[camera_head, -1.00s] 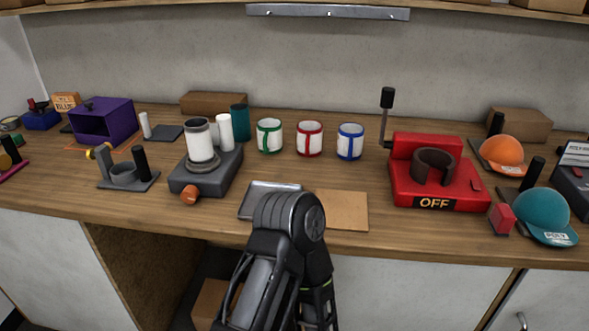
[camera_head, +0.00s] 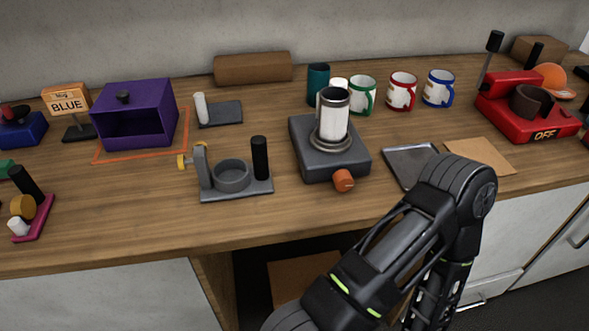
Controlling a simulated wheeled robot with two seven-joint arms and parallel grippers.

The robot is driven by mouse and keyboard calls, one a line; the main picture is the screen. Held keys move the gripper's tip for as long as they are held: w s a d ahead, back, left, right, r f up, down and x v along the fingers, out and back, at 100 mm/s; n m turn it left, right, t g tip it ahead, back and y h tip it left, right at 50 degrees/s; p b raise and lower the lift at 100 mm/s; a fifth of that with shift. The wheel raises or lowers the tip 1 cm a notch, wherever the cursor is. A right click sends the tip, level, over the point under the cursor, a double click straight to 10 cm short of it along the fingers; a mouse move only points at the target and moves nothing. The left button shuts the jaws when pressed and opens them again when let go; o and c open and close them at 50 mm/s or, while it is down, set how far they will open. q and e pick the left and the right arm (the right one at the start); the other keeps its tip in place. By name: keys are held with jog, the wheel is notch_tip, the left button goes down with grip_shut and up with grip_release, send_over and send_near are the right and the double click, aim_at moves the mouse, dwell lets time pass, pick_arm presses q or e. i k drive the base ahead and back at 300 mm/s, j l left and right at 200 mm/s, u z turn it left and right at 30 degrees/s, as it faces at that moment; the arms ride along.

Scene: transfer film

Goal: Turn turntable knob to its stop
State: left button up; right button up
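The turntable is a dark grey block (camera_head: 307,157) with a round plate on top and an orange knob (camera_head: 343,180) at its front right edge. A white mug with dark bands (camera_head: 334,118) stands upright on the plate. Nothing touches the knob. One of my arms rises from the bottom edge, bends right of the turntable and drops down again. Neither gripper is in view, so their fingers cannot be seen.
A grey fixture (camera_head: 232,180) stands left of the turntable, and a dark tray (camera_head: 409,163) lies to its right. Mugs with green (camera_head: 362,95), red (camera_head: 402,91) and blue (camera_head: 438,89) trim stand behind. The wood in front of the turntable is clear.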

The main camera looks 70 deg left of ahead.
aim_at(344, 180)
jog(key=k+j, duration=0.25)
jog(key=k, duration=0.15)
jog(key=k+j, duration=0.2)
jog(key=k, duration=0.2)
jog(key=k+j, duration=0.25)
jog(key=k, duration=0.15)
